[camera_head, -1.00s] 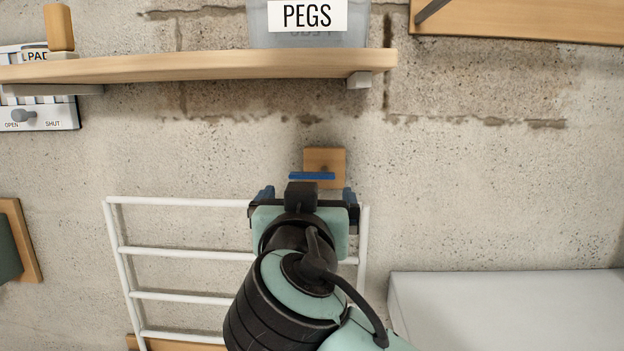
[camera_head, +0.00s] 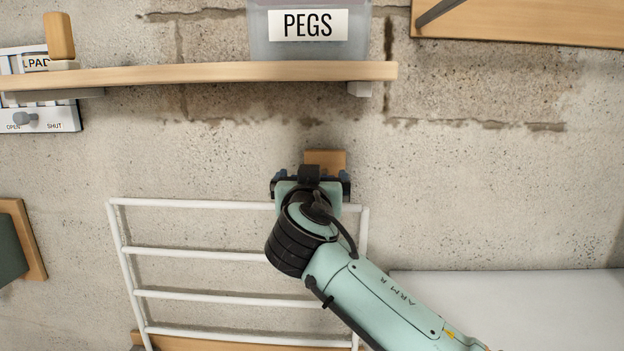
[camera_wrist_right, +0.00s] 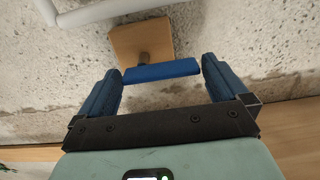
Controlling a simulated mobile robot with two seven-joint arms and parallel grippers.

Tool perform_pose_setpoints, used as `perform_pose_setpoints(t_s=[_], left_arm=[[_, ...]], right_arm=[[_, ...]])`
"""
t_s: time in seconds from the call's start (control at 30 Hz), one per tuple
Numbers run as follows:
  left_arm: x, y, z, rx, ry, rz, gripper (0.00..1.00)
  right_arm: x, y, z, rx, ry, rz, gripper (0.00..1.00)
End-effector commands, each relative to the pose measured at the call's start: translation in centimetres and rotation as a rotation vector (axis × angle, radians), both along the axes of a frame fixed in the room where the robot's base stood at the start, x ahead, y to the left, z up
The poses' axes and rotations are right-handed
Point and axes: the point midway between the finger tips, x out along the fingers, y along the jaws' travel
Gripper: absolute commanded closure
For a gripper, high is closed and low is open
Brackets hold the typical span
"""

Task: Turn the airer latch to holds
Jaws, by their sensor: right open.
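The airer latch is a blue bar (camera_wrist_right: 160,71) on a dark stub, fixed to a square wooden block (camera_wrist_right: 143,42) on the wall. In the right wrist view the bar lies crosswise between the two blue fingers of my right gripper (camera_wrist_right: 161,66), with a gap at each end. That gripper is open and holds nothing. In the head view the gripper (camera_head: 311,176) covers the bar, and only the top of the wooden block (camera_head: 325,160) shows. The white airer rack (camera_head: 190,252) is below and left of it. My left gripper is not in view.
A wooden shelf (camera_head: 220,73) with a clear PEGS box (camera_head: 310,45) runs above the latch. A panel with an OPEN/SHUT knob (camera_head: 27,119) is at the left. A pale box top (camera_head: 500,300) is at the lower right. The wall right of the latch is bare.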

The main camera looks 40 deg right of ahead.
Motion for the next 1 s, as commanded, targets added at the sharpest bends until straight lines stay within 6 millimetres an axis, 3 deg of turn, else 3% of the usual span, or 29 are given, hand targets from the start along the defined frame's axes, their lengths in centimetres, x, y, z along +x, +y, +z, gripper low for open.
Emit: perform_pose_setpoints(t_s=[0.07, 0.1, 0.2, 0.63, 1.0], left_arm=[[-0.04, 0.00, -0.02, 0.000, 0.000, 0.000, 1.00], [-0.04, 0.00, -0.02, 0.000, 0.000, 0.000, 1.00], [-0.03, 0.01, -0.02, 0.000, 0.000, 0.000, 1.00], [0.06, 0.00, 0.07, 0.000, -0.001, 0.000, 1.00], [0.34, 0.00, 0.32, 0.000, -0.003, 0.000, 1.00]], right_arm=[[-0.01, 0.01, -0.03, 0.000, 0.000, 0.000, 0.03], [-0.01, 0.01, -0.03, 0.000, 0.000, 0.000, 0.16], [-0.02, 0.01, -0.03, 0.000, 0.000, 0.000, 0.43], [-0.04, 0.03, -0.13, -0.056, 0.047, -0.001, 0.43], [-0.04, 0.03, -0.73, -0.281, 0.236, -0.001, 0.43]])
